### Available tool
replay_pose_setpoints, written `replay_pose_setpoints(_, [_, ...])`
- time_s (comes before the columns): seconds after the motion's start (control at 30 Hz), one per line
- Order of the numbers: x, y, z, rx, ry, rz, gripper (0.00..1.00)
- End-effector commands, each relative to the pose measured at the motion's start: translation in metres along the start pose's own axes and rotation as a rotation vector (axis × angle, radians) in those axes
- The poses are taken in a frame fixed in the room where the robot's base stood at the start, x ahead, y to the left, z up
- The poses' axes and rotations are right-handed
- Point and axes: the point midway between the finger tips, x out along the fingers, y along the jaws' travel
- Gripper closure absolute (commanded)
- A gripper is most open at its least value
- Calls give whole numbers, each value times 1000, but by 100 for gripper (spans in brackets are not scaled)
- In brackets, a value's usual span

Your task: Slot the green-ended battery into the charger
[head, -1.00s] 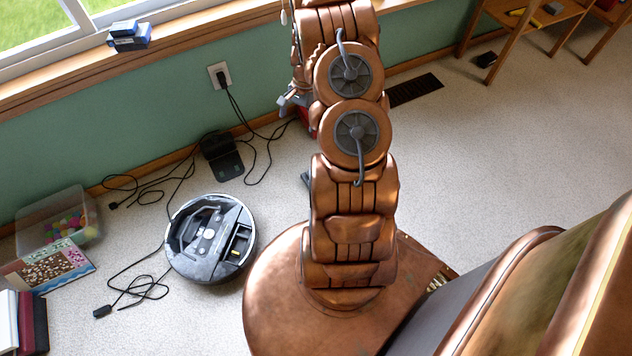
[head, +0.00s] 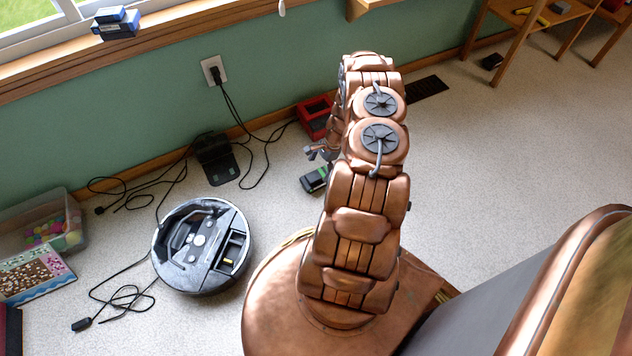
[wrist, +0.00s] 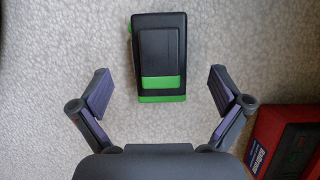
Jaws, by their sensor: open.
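The green-ended battery (wrist: 158,45), a black block with green ends, lies on the carpet in the wrist view. In the head view the battery (head: 315,179) sits just left of my arm, partly hidden by it. My gripper (wrist: 161,92) is open and empty, its two fingers spread apart either side of the battery's near end, not touching it. In the head view my gripper (head: 319,153) is low, near the battery. A red box-like unit (wrist: 268,122) with a dark inset, possibly the charger, is at lower right in the wrist view; it also shows by the wall (head: 313,117).
A round robot vacuum (head: 203,246) stands left on the carpet, near a black dock (head: 217,160) and loose cables. A clear bin (head: 38,225) and a picture board (head: 32,272) are farther left. A wooden stand (head: 530,25) is at back right.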

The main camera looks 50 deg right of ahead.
Motion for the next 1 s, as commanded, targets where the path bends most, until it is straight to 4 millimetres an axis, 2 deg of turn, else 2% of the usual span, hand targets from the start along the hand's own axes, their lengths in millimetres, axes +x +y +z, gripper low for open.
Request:
replay_pose_setpoints(0.07, [10,0,0,-2,-1,1,0])
replay_pose_setpoints(0.33, [26,0,-2,0,-1,1,0])
replay_pose_setpoints(0.63, [64,1,-4,-2,-2,3,0])
replay_pose_setpoints(0.9, [65,0,-3,-1,0,1,0])
replay_pose_setpoints(1.0, [65,0,-3,-2,0,1,9])
